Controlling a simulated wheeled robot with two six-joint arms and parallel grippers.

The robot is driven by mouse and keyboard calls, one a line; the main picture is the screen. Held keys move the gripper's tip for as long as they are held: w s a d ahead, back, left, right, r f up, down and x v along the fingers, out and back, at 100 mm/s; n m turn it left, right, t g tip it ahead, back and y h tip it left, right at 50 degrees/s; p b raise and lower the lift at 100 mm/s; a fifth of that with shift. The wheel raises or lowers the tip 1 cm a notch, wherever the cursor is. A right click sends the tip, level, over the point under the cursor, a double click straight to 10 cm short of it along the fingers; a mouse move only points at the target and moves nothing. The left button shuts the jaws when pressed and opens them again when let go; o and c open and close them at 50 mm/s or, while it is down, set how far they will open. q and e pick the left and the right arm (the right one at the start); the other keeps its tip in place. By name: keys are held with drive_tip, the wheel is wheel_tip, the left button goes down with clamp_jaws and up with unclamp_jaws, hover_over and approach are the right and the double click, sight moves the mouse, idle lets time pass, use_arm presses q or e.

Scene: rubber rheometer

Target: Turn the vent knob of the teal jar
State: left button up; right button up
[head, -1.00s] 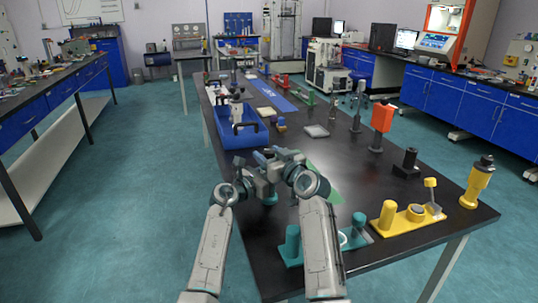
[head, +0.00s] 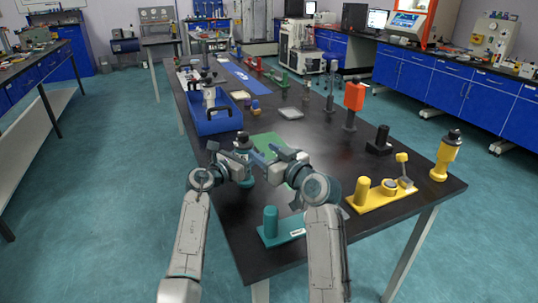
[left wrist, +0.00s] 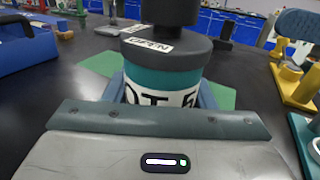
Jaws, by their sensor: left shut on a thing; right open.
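The teal jar (left wrist: 160,82) stands upright in the left wrist view, with a white lettered label, a grey lid (left wrist: 178,52) and a dark vent knob (left wrist: 172,10) on top. A small white tag reading "OPEN" shows on the upper part. The knob's top is cut off by the frame. My left gripper (head: 238,168) is shut around the jar's body; in the head view the jar (head: 246,180) is partly hidden by both grippers. My right gripper (head: 268,158) is open close to the jar's right side, apparently not holding anything.
A green mat (head: 268,142) lies just beyond the grippers. A blue bin (head: 215,124) stands at the back left. A teal stand (head: 270,232) and yellow stand (head: 370,200) lie at the near right, the teal one partly behind my right arm. A yellow bottle (head: 443,160) stands near the right edge.

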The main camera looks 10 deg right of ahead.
drive_tip(key=shift+s+d, duration=0.25)
drive_tip(key=shift+s, duration=0.2)
